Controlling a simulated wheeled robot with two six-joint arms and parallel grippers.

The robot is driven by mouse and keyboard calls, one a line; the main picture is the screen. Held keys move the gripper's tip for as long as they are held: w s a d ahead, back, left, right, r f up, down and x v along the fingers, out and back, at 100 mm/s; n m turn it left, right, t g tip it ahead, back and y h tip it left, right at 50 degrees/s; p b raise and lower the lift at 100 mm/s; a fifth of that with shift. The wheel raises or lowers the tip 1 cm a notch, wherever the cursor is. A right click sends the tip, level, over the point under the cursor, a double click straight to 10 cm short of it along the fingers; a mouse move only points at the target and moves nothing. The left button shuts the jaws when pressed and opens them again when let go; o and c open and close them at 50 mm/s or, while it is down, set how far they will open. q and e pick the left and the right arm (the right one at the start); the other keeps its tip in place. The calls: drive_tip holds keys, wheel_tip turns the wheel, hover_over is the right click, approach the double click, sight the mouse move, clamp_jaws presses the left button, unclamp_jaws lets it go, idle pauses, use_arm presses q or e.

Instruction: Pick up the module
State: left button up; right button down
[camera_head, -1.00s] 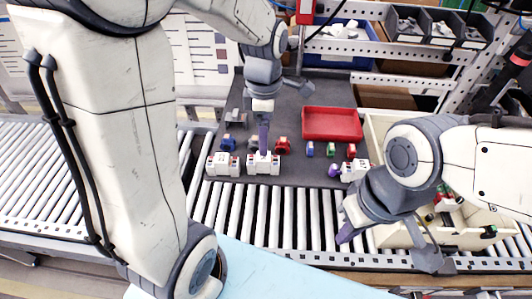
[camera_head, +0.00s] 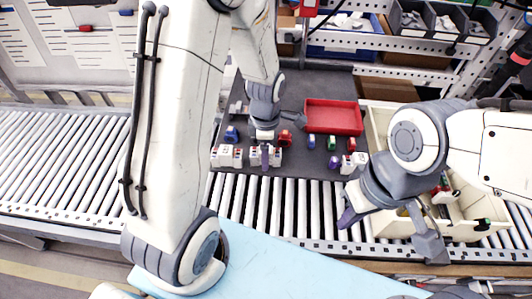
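White modules with coloured parts stand in a row on the dark mat (camera_head: 300,182). One module (camera_head: 227,156) is at the left, one (camera_head: 275,157) is in the middle, and another (camera_head: 354,162) is at the right. I cannot tell which the task means. My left gripper (camera_head: 265,156) points down at the middle module, its purple finger in front of it and covering part of it. Whether it touches or grips the module is hidden. My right gripper (camera_head: 390,232) is open and empty over the rollers at the right, its fingers well apart.
A red tray (camera_head: 333,117) lies on the mat behind the modules. Small blue, green and red parts stand between it and the modules. A beige crate (camera_head: 466,231) is beside my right gripper. The roller conveyor (camera_head: 55,165) is clear at the left.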

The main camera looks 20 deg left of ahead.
use_arm(q)
clamp_jaws()
drive_tip(key=shift+r, duration=0.1)
